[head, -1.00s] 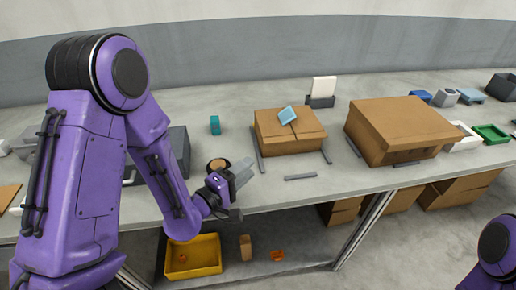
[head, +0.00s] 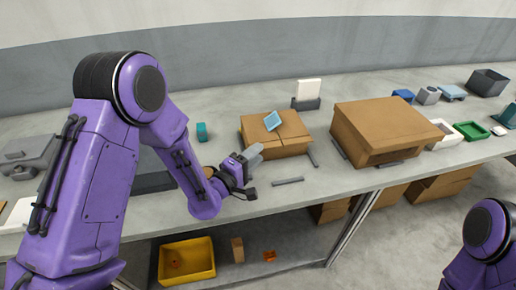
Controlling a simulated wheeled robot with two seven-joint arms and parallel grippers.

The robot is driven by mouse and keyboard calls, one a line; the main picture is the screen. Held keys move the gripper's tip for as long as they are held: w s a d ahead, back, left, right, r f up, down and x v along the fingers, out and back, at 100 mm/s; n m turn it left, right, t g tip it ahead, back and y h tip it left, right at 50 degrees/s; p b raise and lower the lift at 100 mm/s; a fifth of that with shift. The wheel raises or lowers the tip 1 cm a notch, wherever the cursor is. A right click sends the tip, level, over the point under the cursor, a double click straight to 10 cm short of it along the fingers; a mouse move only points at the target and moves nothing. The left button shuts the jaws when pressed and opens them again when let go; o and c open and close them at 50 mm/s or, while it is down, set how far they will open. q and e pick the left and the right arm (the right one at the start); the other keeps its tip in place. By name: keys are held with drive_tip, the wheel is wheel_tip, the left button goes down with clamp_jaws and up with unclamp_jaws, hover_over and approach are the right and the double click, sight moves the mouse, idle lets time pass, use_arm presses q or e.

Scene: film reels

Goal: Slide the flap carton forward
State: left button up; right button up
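A brown carton with a flap seam across its top (head: 287,138) sits on the grey table between thin dark strips. A small light-blue block (head: 272,121) lies tilted on its top. My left gripper (head: 253,156) is at the carton's near left corner, its fingers pointing toward the carton's front. I cannot tell whether it touches the carton, or how far its fingers are apart. My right gripper is out of view; only a purple part of my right arm shows at the lower right.
A larger brown box (head: 385,123) with a front opening stands to the right. A short grey strip (head: 288,181) lies in front of the carton. A white card in a dark holder (head: 307,92) stands behind, and a teal block (head: 201,132) to the left. A yellow bin (head: 187,262) is below.

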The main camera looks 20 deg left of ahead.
sight(273, 136)
use_arm(q)
drive_tip(key=shift+x, duration=1.3)
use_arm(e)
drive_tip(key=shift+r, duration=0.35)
use_arm(q)
clamp_jaws()
drive_tip(key=shift+s, duration=0.1)
